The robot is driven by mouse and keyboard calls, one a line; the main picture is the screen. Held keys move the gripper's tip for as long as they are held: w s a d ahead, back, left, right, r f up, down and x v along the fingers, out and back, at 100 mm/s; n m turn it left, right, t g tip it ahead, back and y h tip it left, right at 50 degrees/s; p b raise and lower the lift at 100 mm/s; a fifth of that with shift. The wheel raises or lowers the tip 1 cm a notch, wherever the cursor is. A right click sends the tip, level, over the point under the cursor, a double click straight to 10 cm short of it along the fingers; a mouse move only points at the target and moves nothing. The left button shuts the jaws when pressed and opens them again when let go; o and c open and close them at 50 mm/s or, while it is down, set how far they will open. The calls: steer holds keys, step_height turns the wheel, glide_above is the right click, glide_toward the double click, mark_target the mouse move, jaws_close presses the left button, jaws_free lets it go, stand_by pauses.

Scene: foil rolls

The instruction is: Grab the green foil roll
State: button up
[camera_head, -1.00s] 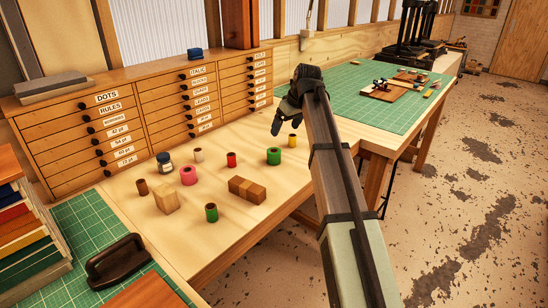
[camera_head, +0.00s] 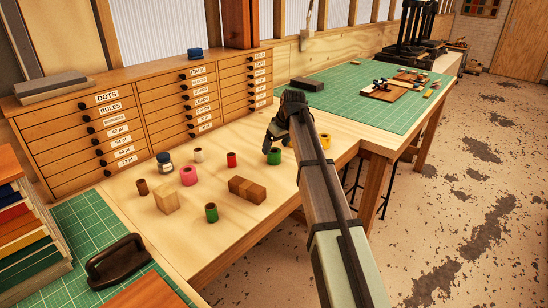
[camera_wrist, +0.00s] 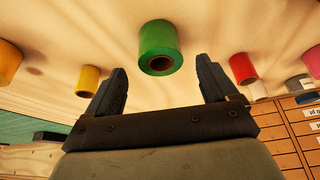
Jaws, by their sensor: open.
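A green foil roll (camera_head: 274,157) stands upright on the pale wooden bench, partly behind my gripper (camera_head: 272,139) in the head view. In the wrist view the green roll (camera_wrist: 158,42) sits ahead of and between my two spread fingers (camera_wrist: 161,70), apart from them, with its dark core hole showing. My gripper is open and empty, just above and beside the roll.
A yellow roll (camera_wrist: 88,79) and a red roll (camera_wrist: 243,68) flank the green roll in the wrist view. A pink roll (camera_head: 188,176), a jar (camera_head: 164,162) and wooden blocks (camera_head: 247,190) stand to the left. Drawers (camera_head: 180,110) line the back.

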mark_target(275, 151)
steer(key=x, duration=0.4)
steer(key=shift+s+f, duration=0.1)
steer(key=shift+f, duration=0.35)
steer(key=shift+c, duration=0.2)
steer(key=c, duration=1.1)
